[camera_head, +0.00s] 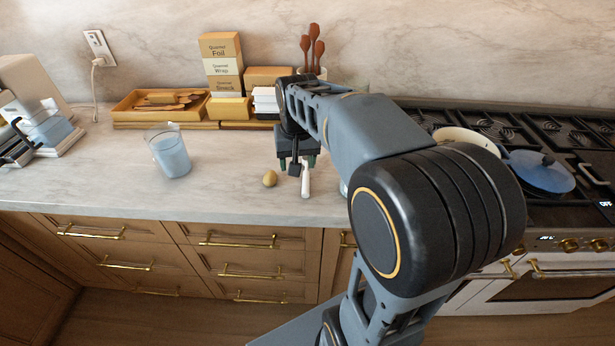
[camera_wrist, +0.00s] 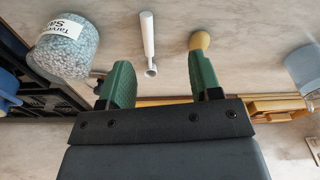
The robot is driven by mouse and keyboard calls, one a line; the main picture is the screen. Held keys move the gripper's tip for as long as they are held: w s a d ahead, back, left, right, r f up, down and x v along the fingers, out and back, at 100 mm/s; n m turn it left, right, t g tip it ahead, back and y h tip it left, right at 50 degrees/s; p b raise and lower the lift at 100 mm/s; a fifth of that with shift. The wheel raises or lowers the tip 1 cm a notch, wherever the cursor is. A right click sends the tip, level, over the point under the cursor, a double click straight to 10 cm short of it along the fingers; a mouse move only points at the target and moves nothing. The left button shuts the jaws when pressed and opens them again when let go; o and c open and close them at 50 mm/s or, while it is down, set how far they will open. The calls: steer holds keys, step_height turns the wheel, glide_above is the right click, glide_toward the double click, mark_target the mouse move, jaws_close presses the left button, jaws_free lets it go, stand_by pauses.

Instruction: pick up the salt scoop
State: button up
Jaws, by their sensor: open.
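The salt scoop (camera_head: 306,180) is a slim white piece lying on the marble counter. In the wrist view the salt scoop (camera_wrist: 147,35) shows a long pale handle and a small round end pointing toward my fingers. My gripper (camera_head: 297,160) is over the counter at the scoop. In the wrist view my gripper (camera_wrist: 162,78) has its two green fingers apart with nothing between them. The scoop appears ahead of the fingers, between their lines; I cannot tell the exact height gap. The scoop's far end in the head view is partly covered by my gripper.
A small yellowish round object (camera_head: 270,178) sits just left of the scoop. A labelled jar of bluish grains (camera_wrist: 66,48) stands on its other side. A glass with blue contents (camera_head: 170,153), a wooden tray (camera_head: 128,112), stacked boxes (camera_head: 222,62) and a stove (camera_head: 560,130) surround the clear counter.

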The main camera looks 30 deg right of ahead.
steer(key=w+d+f+m+g, duration=0.1)
steer(key=w+d+m, duration=0.1)
steer(key=w+d, duration=0.3)
glide_above(306, 181)
step_height(306, 181, down, 7)
steer(key=shift+f, duration=0.1)
steer(key=shift+f+p, duration=0.4)
steer(key=shift+f, duration=2.8)
steer(key=shift+c, duration=0.3)
jaws_close()
